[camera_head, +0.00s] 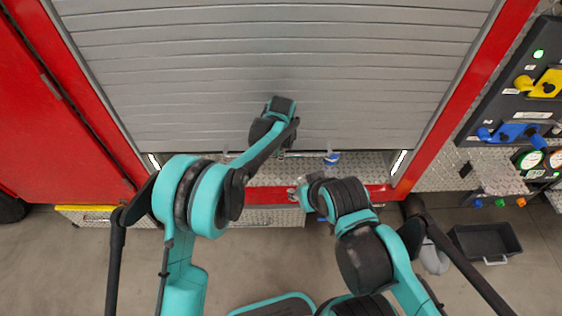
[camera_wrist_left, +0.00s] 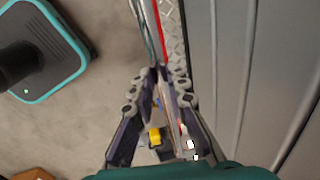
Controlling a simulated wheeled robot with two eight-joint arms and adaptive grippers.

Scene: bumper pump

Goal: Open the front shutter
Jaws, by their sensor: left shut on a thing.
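The front shutter (camera_head: 330,75), grey and slatted, fills the upper middle of the head view inside a red frame. Its lower edge lies above a strip of diamond plate, with a bright light strip at each side. In the left wrist view the slats (camera_wrist_left: 230,70) run down the right side. My left gripper (camera_wrist_left: 160,76) is shut at the shutter's lower edge; its fingers meet around a thin part that I cannot make out clearly. In the head view my wrist hides most of these fingers. My right gripper (camera_head: 298,191) is low in front of the red sill, its jaws unclear.
A red sill (camera_head: 262,197) runs below the diamond plate (camera_head: 255,174). A small blue-and-white item (camera_head: 331,158) sits at the shutter's lower edge. A panel with yellow and blue valves (camera_head: 515,130) is at the right, above a dark bin (camera_head: 485,240). The grey floor is open at the left.

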